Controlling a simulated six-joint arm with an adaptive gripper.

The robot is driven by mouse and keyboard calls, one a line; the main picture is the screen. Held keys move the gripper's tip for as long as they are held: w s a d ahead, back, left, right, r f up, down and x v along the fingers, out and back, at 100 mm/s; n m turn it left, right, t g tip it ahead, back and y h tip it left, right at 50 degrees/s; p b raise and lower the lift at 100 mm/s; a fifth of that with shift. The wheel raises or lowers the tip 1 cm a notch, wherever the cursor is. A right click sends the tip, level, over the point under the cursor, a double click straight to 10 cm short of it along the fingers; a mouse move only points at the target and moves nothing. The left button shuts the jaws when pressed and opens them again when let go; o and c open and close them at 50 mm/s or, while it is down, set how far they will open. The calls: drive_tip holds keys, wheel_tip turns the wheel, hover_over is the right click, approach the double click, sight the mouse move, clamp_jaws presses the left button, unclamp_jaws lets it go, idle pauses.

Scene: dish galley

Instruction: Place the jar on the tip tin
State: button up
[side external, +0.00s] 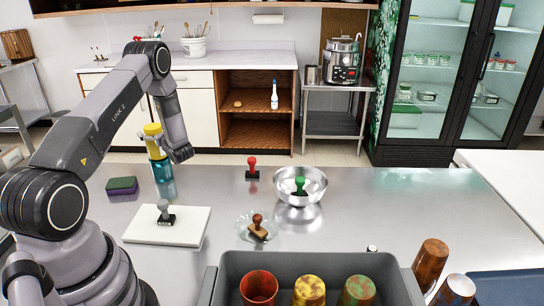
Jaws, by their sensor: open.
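A yellow-topped upright stack or container (153,130) stands on the steel counter at the left, with a teal lower part (161,168). It may be the jar resting on the tip tin, but I cannot tell whether these are two things or one. My gripper (181,154) is at the end of the arm, just right of the yellow and teal item. It is open, and nothing shows held in it. Its fingers are hard to make out at this size, and I cannot tell whether they touch the item.
A green and purple sponge (122,186) lies left. A white board (150,234) bears a grey-handled stamp; a glass dish (274,239) bears a brown stamp. A red-handled stamp (252,168) stands behind. A steel bowl (316,184) holds a green-handled one. A grey bin (400,292) with cups is in front.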

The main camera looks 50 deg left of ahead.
drive_tip(key=shift+d+r, duration=0.1)
drive_tip(key=shift+d, duration=0.1)
drive_tip(key=d, duration=1.1)
drive_tip(key=s+d+r+n+g+h, duration=0.35)
drive_tip(key=d+r+n, duration=0.2)
drive_tip(key=r, duration=0.25)
drive_tip(key=s+d+r+n+g+h, duration=0.2)
drive_tip(key=s+d+r+n, duration=0.3)
drive_tip(key=r, duration=0.4)
drive_tip(key=s+d+r+n+t+h, duration=0.2)
drive_tip(key=s+d+t+h, duration=0.1)
drive_tip(key=d, duration=0.4)
drive_tip(key=s+d+r+n+t+h, duration=0.3)
drive_tip(key=d+t+h, duration=0.1)
drive_tip(key=d, duration=0.4)
drive_tip(key=s+d+r+n+t+h, duration=0.2)
drive_tip(key=s+d+t+h, duration=0.1)
drive_tip(key=d, duration=0.4)
drive_tip(key=shift+s+d+r+t+h, duration=0.15)
drive_tip(key=shift+s+d+t+h, duration=0.3)
drive_tip(key=shift+h, duration=0.8)
drive_tip(key=shift+w+a+n, duration=0.15)
drive_tip(key=shift+w+n, duration=0.05)
drive_tip(key=shift+n, duration=0.05)
